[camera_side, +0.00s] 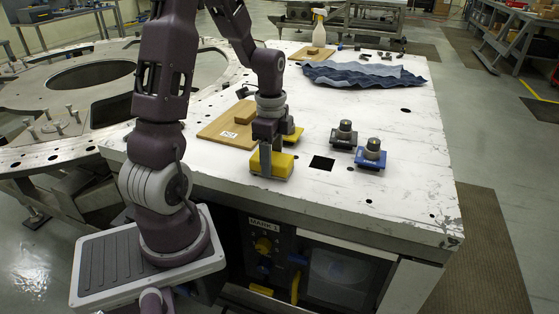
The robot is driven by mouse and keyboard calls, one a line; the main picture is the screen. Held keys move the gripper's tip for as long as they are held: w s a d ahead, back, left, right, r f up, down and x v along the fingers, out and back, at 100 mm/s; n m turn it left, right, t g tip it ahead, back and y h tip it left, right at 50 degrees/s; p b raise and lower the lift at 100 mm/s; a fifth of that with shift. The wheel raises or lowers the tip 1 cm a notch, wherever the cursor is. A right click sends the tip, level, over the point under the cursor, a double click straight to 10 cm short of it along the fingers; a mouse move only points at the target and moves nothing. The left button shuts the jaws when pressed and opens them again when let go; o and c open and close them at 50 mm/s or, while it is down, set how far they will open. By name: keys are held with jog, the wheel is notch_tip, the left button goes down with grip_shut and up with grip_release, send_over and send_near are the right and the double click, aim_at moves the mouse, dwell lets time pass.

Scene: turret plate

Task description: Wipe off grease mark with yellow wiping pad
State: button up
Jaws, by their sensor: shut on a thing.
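A yellow pad (272,168) is at the near edge of the white table top, below my gripper. My gripper (266,158) points down and is shut on this pad. I cannot tell whether the pad touches the table or is slightly above it. A second yellow piece (296,134) shows just behind my gripper, partly hidden by it. A flat black square (322,163) lies to the right of the pad; I cannot tell whether it is a mark or a cutout. I cannot make out a clear grease mark.
Two knobs, one on a black base (343,136) and one on a blue base (371,155), stand to the right. A wooden board (212,132) lies behind left. A blue cloth (365,75) and spray bottle (319,28) are at the back. The right table top is mostly clear.

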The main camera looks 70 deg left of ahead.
jog(key=shift+r, duration=4)
